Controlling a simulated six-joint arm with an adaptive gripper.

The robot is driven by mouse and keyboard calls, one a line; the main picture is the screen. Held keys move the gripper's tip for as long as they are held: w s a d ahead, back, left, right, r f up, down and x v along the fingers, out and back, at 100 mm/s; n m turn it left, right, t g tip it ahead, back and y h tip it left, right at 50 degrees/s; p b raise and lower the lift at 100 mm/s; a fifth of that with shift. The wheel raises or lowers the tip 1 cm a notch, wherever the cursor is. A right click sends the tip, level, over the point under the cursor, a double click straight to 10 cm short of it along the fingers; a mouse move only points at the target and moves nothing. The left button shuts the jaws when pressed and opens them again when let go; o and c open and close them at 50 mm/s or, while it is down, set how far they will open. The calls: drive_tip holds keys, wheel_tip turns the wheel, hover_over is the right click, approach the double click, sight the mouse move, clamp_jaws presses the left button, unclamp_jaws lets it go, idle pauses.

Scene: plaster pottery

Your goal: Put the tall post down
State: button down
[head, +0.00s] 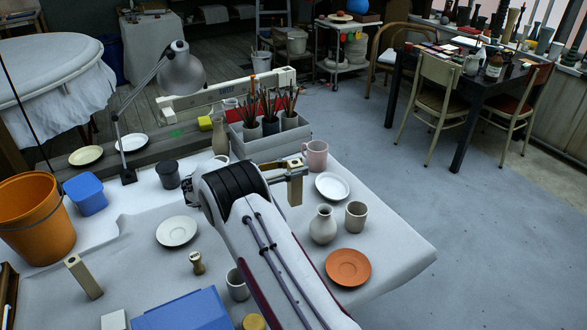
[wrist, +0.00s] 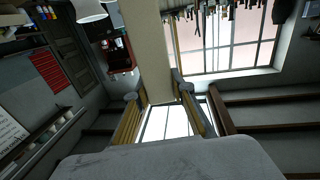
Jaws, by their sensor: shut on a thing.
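A pale beige square post (head: 295,191) is in my gripper (head: 293,168). It hangs roughly upright beside the pink mug, and my gripper hides part of it. I cannot tell from the head view whether its lower end touches the table. In the wrist view the post (wrist: 155,45) runs up and away between the yellow-padded fingers of my gripper (wrist: 165,112), which are shut on it.
Near the held post are a pink mug (head: 315,155), a white saucer (head: 332,186), a pale vase (head: 322,225), a grey cup (head: 355,216) and an orange saucer (head: 348,267). A grey brush box (head: 262,147) stands behind. The table's right corner is bare.

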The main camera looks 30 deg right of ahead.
idle(0.3)
drive_tip(key=w+a+r+n+t+y, duration=0.2)
drive_tip(key=w+a+n+t+y, duration=0.3)
drive_tip(key=a, duration=0.9)
drive_tip(key=w+a+r+n+t, duration=0.35)
drive_tip(key=a+t, duration=0.35)
drive_tip(key=a, duration=0.7)
drive_tip(key=w+a+r+n+t+y, duration=0.25)
drive_tip(key=a+n+t, duration=0.3)
drive_tip(key=a, duration=0.85)
drive_tip(key=s+a+f+n+y, duration=0.1)
drive_tip(key=a+y, duration=0.4)
drive_tip(key=a, duration=0.5)
drive_tip(key=s+a+f+n+t+y, duration=0.1)
drive_tip(key=a+f+n+y, duration=0.3)
drive_tip(key=a, duration=0.6)
drive_tip(key=s+a+f+n+t+y, duration=0.1)
drive_tip(key=s+a+f+n+y, duration=0.1)
drive_tip(key=a+n+y, duration=0.3)
drive_tip(key=shift+s+a+f+y, duration=0.25)
drive_tip(key=shift+s+a+y, duration=0.2)
drive_tip(key=shift+a+y, duration=1.7)
drive_tip(key=shift+a+h, duration=0.6)
wheel_tip(320, 180, down, 6)
drive_tip(key=shift+f, duration=0.15)
